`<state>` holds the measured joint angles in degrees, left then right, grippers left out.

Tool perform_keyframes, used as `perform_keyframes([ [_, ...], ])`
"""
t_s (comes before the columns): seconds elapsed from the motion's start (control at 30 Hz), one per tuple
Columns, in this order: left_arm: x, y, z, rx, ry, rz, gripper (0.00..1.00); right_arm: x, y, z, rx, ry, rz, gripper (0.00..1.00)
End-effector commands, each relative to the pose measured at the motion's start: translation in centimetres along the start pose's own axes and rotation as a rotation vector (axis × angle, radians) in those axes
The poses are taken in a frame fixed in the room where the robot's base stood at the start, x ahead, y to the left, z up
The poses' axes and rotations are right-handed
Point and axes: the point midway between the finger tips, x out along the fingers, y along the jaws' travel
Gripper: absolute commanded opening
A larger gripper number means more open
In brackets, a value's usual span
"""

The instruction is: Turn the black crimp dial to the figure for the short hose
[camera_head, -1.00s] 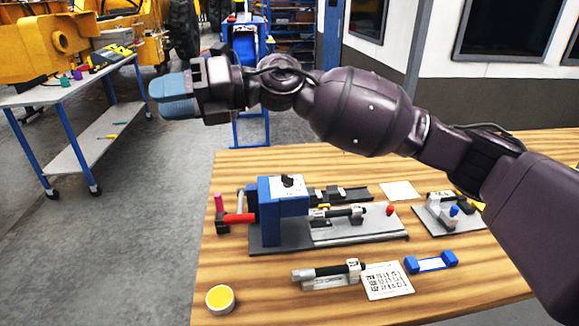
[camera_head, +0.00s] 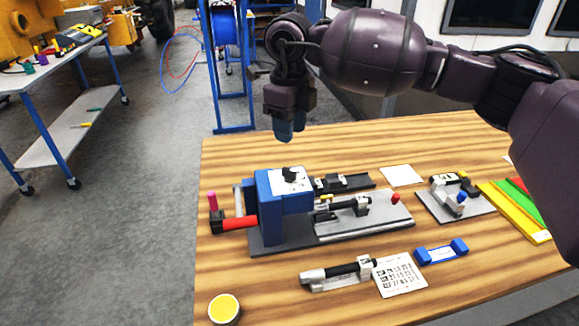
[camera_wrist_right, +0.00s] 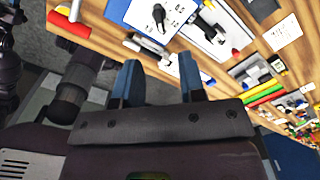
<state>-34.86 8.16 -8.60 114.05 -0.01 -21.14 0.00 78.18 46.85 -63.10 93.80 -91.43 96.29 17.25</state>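The black crimp dial (camera_head: 289,174) sits on a white plate on top of the blue crimping machine (camera_head: 270,222); it also shows at the top of the right wrist view (camera_wrist_right: 158,14). My right gripper (camera_head: 289,132) points down, above and behind the dial and apart from it. In the right wrist view its two blue fingers (camera_wrist_right: 160,80) stand apart with nothing between them. A black hose with metal ends (camera_head: 338,273) lies in front of the machine, beside a printed chart (camera_head: 400,275) whose figures are too small to read. Another hose (camera_head: 343,203) lies on the machine's bed. My left gripper is out of view.
A red-handled lever (camera_head: 238,223) sticks out left of the machine. A yellow-topped round tin (camera_head: 224,309) stands at the front left. A blue holder (camera_head: 441,252), a grey fixture (camera_head: 456,203) and coloured strips (camera_head: 515,210) lie to the right. The space above the dial is free.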

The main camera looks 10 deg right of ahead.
Motion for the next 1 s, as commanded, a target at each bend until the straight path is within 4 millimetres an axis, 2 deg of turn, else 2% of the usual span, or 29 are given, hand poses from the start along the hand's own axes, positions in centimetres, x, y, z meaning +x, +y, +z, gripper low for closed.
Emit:
perform_keyframes([
  [0.4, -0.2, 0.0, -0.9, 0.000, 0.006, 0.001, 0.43, 6.5, 0.2, 0.0, -0.001, 0.001, 0.005, 0.37],
  [0.6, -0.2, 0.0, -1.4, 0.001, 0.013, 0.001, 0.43, 9.1, 0.2, 0.0, -0.002, 0.000, 0.005, 0.37],
  [0.8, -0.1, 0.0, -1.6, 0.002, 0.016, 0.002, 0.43, 10.2, 0.1, 0.1, -0.002, -0.002, 0.004, 0.37],
  [1.0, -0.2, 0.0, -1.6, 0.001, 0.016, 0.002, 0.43, 10.3, 0.1, 0.1, -0.002, -0.002, 0.004, 0.37],
])
